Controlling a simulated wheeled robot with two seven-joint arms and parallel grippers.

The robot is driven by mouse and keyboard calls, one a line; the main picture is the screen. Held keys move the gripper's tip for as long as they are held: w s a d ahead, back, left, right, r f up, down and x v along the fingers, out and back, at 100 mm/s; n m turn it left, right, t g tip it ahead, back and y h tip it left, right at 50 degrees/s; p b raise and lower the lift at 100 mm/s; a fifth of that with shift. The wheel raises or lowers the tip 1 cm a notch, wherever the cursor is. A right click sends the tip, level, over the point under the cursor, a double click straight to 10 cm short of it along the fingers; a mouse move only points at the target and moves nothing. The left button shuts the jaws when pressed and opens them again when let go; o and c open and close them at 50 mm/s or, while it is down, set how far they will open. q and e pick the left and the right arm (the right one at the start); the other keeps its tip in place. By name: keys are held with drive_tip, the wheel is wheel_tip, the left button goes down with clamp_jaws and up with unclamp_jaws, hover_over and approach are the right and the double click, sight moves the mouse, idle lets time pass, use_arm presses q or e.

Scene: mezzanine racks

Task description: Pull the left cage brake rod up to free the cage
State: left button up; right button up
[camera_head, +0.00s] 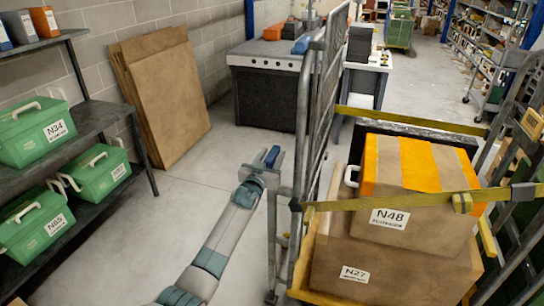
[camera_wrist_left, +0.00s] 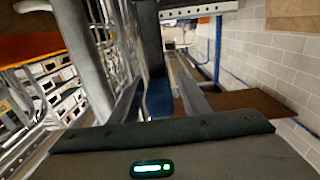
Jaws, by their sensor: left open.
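The left cage is a grey tubular roll cage (camera_head: 304,130) right of centre in the head view. A thin upright rod (camera_head: 272,235) runs down its near left side to the floor; it looks like the brake rod, but its top is partly hidden by my wrist. My left gripper (camera_head: 272,157) is beside the cage's left side, its fingers pointing away from me. In the left wrist view, the fingers (camera_wrist_left: 160,95) are apart, and cage bars (camera_wrist_left: 90,60) run close along the left. I cannot tell whether a finger touches the rod. My right gripper is out of view.
The cage holds cartons N48 (camera_head: 410,195) and N27 (camera_head: 385,270) behind a yellow strap (camera_head: 400,203). A shelf (camera_head: 100,118) with green boxes stands left, brown panels (camera_head: 170,90) lean on the wall, and a workbench (camera_head: 265,85) stands behind. Floor left of my arm is clear.

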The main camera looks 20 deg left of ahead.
use_arm(q)
clamp_jaws()
wheel_tip(320, 180, up, 6)
drive_tip(key=p, duration=0.3)
drive_tip(key=shift+w+p, duration=0.1)
drive_tip(key=shift+p, duration=0.2)
drive_tip(key=shift+r, duration=0.3)
unclamp_jaws()
drive_tip(key=shift+f, duration=0.1)
drive_tip(key=shift+s+f, duration=0.2)
